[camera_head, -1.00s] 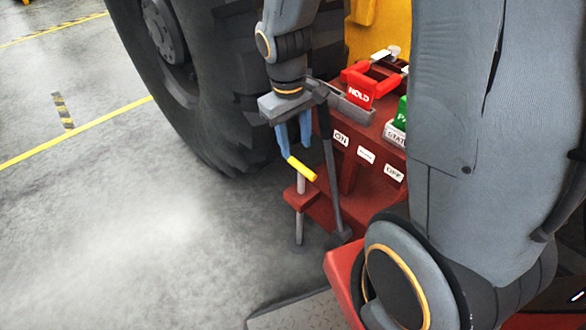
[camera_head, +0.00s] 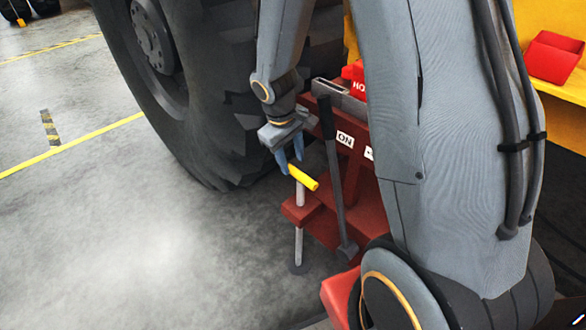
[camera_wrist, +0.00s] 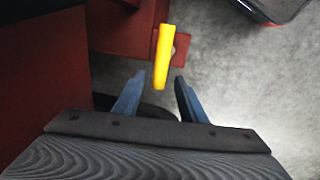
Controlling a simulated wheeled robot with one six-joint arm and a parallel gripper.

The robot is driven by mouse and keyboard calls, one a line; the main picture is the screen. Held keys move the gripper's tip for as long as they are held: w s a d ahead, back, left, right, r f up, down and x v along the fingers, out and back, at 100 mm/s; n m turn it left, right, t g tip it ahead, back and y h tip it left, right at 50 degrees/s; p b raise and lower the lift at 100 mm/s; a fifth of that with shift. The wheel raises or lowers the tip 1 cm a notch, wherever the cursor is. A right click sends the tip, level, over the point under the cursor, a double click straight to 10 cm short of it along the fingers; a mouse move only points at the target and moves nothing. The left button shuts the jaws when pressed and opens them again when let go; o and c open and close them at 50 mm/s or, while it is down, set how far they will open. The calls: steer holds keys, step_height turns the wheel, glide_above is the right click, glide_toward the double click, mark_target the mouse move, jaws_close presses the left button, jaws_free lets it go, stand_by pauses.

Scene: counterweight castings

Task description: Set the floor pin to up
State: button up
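The floor pin is a grey rod with a yellow crossbar handle (camera_head: 303,178) on top. Its rod (camera_head: 298,245) passes through a dark red bracket (camera_head: 302,212), and its lower end reaches a dark round spot on the floor. My gripper (camera_head: 291,163) is at the left end of the handle, pointing down. In the wrist view my gripper (camera_wrist: 160,77) is open, with a blue finger on each side. The near end of the yellow handle (camera_wrist: 163,55) lies between the fingertips, with gaps on both sides. I cannot tell whether it is at fingertip depth.
A dark lever (camera_head: 335,180) stands just right of the pin, close to my gripper. A big black tyre (camera_head: 205,95) is behind. The red panel carries an ON label (camera_head: 345,140). My own arm hides much of the panel. Open concrete floor (camera_head: 130,235) lies to the left.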

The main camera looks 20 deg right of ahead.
mark_target(294, 169)
steer(key=shift+w+d+f+b, duration=0.1)
steer(key=shift+d+f+b, duration=0.1)
steer(key=shift+f, duration=0.65)
steer(key=shift+d+f+b, duration=0.1)
steer(key=shift+f+b, duration=0.05)
steer(key=shift+f, duration=0.7)
jaws_close()
